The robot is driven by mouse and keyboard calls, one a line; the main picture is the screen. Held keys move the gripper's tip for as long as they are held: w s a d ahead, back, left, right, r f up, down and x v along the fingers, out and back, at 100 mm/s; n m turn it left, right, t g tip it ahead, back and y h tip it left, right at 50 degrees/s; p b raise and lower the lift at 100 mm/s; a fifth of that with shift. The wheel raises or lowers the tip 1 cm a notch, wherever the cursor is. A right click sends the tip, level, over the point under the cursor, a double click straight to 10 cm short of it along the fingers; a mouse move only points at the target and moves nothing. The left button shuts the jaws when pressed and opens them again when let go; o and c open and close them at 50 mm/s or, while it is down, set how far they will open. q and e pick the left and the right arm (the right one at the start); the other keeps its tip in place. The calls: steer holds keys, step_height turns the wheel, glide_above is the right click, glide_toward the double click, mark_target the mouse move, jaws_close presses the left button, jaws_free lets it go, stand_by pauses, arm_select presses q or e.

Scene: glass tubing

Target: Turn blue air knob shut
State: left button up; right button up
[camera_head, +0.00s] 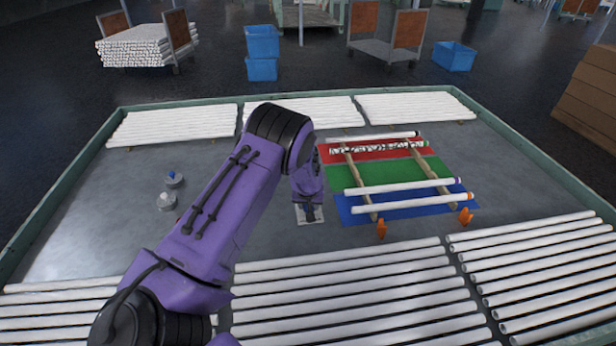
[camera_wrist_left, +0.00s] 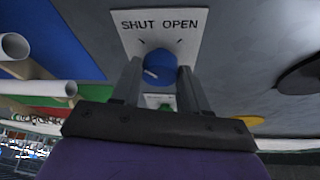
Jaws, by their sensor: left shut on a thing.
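The blue air knob (camera_wrist_left: 160,66) sits on a white plate (camera_wrist_left: 135,35) lettered SHUT on the left and OPEN on the right in the left wrist view. A small pale mark shows on the knob's lower left side. My left gripper (camera_wrist_left: 160,76) has one finger on each side of the knob and is shut on it. In the head view, the left gripper (camera_head: 309,210) reaches down over the white plate (camera_head: 301,217), and the knob is mostly hidden there. My right gripper is not in view.
Right of the gripper, glass tubes (camera_head: 405,188) lie on two wooden rails over red, green and blue mats (camera_head: 350,216). Tube racks line the table's front and back. Two small grey round items, one with a blue top (camera_head: 172,178), stand at left.

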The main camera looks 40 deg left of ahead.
arm_select(q)
steer(key=shift+w+n, duration=0.1)
steer(key=shift+n, duration=0.2)
stand_by(0.4)
steer(key=o, duration=1.1)
steer(key=shift+c, duration=0.2)
steer(key=b+v, duration=0.1)
steer(key=v, duration=0.9)
steer(key=shift+r, duration=0.3)
steer(key=shift+d, duration=0.1)
